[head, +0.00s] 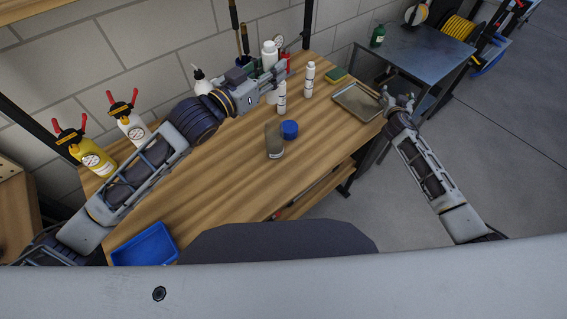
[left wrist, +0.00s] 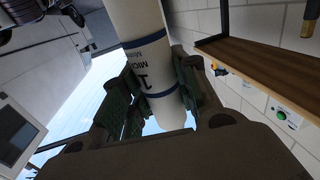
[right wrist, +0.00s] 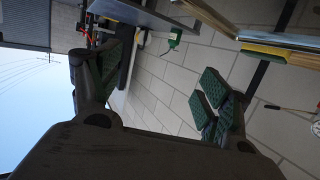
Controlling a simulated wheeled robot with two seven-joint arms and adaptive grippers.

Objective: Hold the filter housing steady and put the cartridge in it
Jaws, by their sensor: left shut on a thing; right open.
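My left gripper (head: 279,85) is shut on a white cartridge (head: 282,98) with dark bands, above the bench. In the left wrist view the cartridge (left wrist: 145,50) shows blue bands and printed lettering between the finger pads. A second white cartridge (head: 309,80) stands upright to its right. The clear, greyish filter housing (head: 274,142) stands upright nearer the front edge, with a label low on its side. A blue cap (head: 289,129) lies just right of it. My right gripper (head: 400,101) is open and empty beyond the bench's right end; its spread fingers show in the right wrist view (right wrist: 160,95).
A metal tray (head: 357,102) and a sponge (head: 336,75) lie at the bench's right end. Several bottles stand along the wall, including a yellow one (head: 91,158). A blue bin (head: 145,245) sits at the front left. Bench space left of the housing is clear.

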